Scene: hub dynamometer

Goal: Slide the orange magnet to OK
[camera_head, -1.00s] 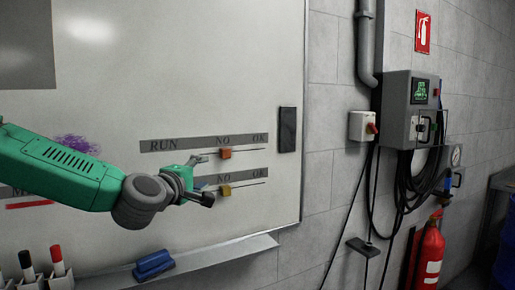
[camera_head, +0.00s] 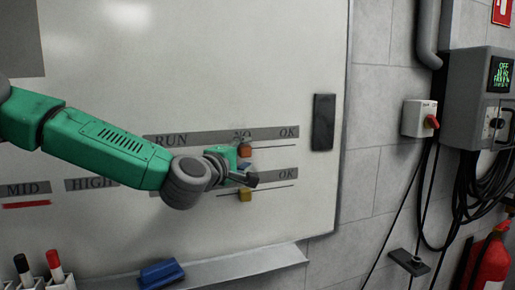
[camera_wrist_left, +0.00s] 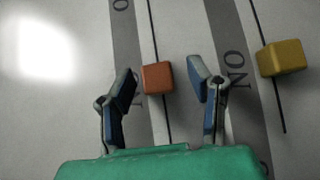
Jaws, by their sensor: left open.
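The orange magnet (camera_head: 245,150) is a small cube on the upper slide line of the whiteboard, at NO. In the left wrist view the orange magnet (camera_wrist_left: 158,77) lies between the two fingertips, with a visible gap to the finger on the right and a narrower one on the left. My left gripper (camera_head: 243,164) is open at the board; its fingers also show in the left wrist view (camera_wrist_left: 164,84). The upper OK label (camera_head: 287,132) is at the right end of the strip. My right gripper is not in view.
A yellow magnet (camera_head: 245,194) sits on the lower line, close below; it also shows in the left wrist view (camera_wrist_left: 282,58). A black block (camera_head: 323,122) is on the board's right edge. A blue eraser (camera_head: 161,273) lies on the ledge. The upper line right of the orange magnet is clear.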

